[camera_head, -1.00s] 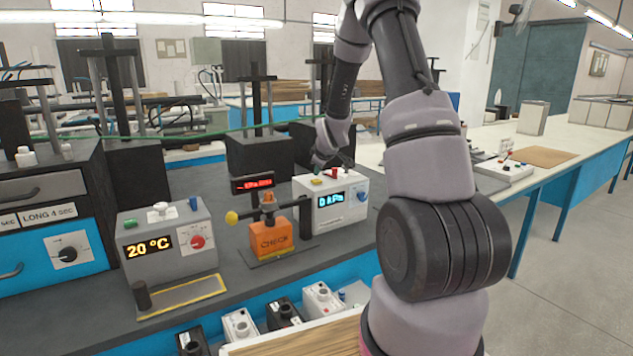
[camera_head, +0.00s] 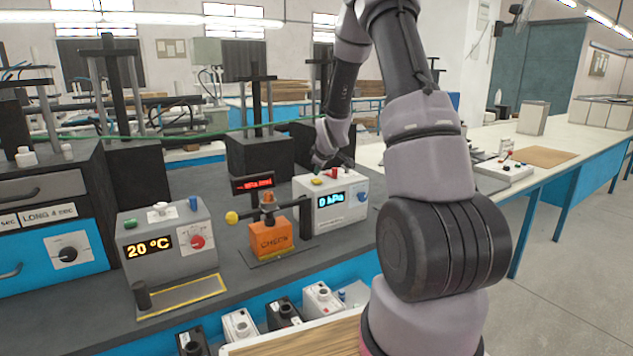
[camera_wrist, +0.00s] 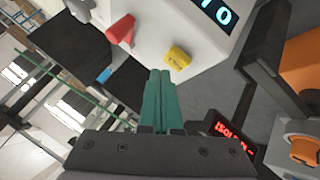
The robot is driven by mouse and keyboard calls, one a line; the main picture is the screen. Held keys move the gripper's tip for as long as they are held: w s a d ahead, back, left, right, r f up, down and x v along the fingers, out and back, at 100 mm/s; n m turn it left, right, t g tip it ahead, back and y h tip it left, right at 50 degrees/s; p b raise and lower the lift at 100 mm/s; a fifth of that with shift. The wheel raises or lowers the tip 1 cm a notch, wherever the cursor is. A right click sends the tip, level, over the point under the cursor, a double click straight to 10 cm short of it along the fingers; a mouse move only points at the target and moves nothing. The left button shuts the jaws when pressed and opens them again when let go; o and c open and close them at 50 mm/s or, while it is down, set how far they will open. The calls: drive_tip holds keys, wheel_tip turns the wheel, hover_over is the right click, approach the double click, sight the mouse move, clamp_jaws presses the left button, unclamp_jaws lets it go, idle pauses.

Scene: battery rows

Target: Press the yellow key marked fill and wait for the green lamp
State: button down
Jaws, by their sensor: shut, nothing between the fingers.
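The yellow key (camera_head: 317,181) sits on top of the white box (camera_head: 345,205) whose blue display reads "0 kPa". The key also shows in the wrist view (camera_wrist: 179,57), with small dark marking too small to read. My gripper (camera_wrist: 161,73) is shut and empty, its green fingers side by side. Its tips appear close to the yellow key, just below it in the wrist view; I cannot tell the exact height above the box. In the head view my gripper (camera_head: 321,165) is over the back of the box top. I cannot make out a lit green lamp.
A red switch (camera_wrist: 120,29) is beside the yellow key on the box. A red scrolling sign (camera_head: 252,183) and an orange block marked "CHECK" (camera_head: 272,240) stand left of the box. A grey "20 °C" unit (camera_head: 165,262) is further left.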

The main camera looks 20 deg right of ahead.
sight(318, 181)
drive_tip(key=shift+f, duration=0.1)
idle(0.7)
drive_tip(key=shift+f, duration=0.3)
drive_tip(key=shift+f, duration=0.4)
idle(0.6)
idle(0.3)
drive_tip(key=shift+r, duration=0.8)
drive_tip(key=shift+r, duration=2.5)
